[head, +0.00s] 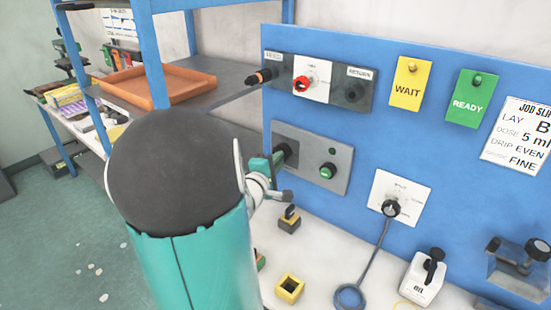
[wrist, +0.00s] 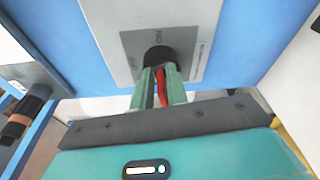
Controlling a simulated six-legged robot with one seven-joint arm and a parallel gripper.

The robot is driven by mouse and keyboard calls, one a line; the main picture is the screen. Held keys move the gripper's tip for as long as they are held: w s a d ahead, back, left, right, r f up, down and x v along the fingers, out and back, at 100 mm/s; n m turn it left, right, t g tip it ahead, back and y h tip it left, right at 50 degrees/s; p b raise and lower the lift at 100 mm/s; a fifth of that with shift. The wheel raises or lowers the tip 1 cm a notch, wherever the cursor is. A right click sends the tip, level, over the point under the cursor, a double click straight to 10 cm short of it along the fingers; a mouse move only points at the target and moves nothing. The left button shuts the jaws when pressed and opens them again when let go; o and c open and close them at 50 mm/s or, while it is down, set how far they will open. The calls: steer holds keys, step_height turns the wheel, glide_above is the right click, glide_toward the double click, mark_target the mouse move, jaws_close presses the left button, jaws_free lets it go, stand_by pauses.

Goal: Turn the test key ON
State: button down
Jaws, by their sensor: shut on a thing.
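The test key (wrist: 161,92) shows as a red strip between my fingers in the wrist view. The key's turn angle cannot be told.
The panel also has a green button (head: 327,171) and a small lamp (head: 332,151). Above is a panel with a red knob (head: 303,83). WAIT (head: 409,85) and READY (head: 468,98) tags hang right.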

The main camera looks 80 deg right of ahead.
steer(key=m, duration=0.2)
steer(key=shift+f+m+h, duration=0.2)
steer(key=shift+m+h, duration=0.1)
steer(key=shift+m, duration=0.1)
steer(key=c, duration=1.4)
jaws_free()
steer(key=shift+w+a, duration=0.35)
steer(key=shift+a, duration=0.4)
steer(key=shift+w+a, duration=0.3)
steer(key=shift+a, duration=0.5)
steer(key=shift+w+a, duration=0.35)
steer(key=shift+a, duration=0.4)
steer(key=shift+n, duration=0.3)
steer(key=n+g+y, duration=0.1)
steer(key=n, duration=0.4)
steer(key=w+r+n+y, duration=0.1)
steer(key=n, duration=0.4)
steer(key=n+g+y, duration=0.1)
steer(key=n, duration=0.5)
steer(key=shift+w+d+r+g, duration=0.3)
steer(key=shift+d+r, duration=0.05)
steer(key=shift+r, duration=0.05)
